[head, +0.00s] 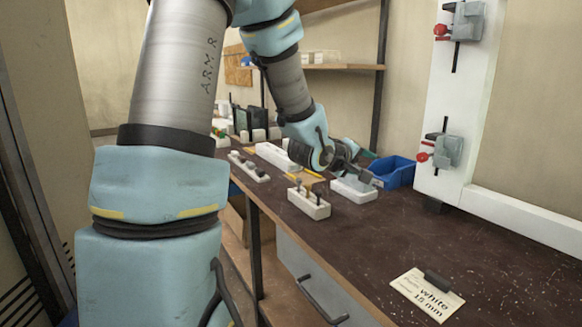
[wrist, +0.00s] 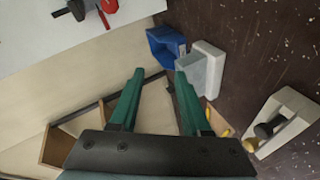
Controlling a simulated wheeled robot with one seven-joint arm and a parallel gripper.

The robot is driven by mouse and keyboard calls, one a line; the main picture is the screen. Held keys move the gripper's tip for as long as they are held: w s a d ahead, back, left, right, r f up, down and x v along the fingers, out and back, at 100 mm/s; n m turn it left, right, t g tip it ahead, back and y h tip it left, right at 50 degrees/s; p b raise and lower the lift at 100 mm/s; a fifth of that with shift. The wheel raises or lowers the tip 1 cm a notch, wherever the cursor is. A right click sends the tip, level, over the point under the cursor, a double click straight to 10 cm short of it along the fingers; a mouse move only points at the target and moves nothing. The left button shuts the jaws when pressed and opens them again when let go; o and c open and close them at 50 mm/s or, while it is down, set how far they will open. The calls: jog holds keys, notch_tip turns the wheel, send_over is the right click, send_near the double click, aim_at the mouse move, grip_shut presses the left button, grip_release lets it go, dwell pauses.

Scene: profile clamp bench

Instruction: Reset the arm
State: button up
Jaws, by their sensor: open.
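My arm stands at the left of the head view and reaches over the dark bench (head: 385,240). My gripper (head: 372,166) is above the bench's middle, near a white block (head: 352,190) and a blue bin (head: 396,172). In the wrist view its two green fingers (wrist: 155,90) are apart with nothing between them. The white block (wrist: 203,66) and blue bin (wrist: 166,46) lie beyond the fingertips there.
A card reading "white 15 mm" (head: 428,294) lies at the front right under a dark clip. A white upright panel (head: 465,90) carries two grey clamps with red knobs. The bench's front right is mostly clear.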

jog(key=s+a+f+m+g+y, duration=0.1)
jog(key=a+f+y, duration=0.1)
jog(key=a, duration=0.4)
jog(key=s+a+f+y, duration=0.2)
jog(key=a+y, duration=0.1)
jog(key=a, duration=0.2)
jog(key=s+a+f+m+g+y+p, duration=0.1)
jog(key=a+f+y, duration=0.1)
jog(key=a, duration=0.4)
jog(key=shift+s+a+f+m+g, duration=0.15)
jog(key=shift+s+a+m+g, duration=0.05)
jog(key=shift+a+m+g, duration=0.15)
jog(key=s+a+f+m+g+y, duration=0.2)
jog(key=s+a+g, duration=0.3)
jog(key=s+a, duration=0.5)
jog(key=s, duration=0.3)
jog(key=shift+m+y+p, duration=0.35)
jog(key=shift+y, duration=0.05)
jog(key=shift+d+f, duration=0.1)
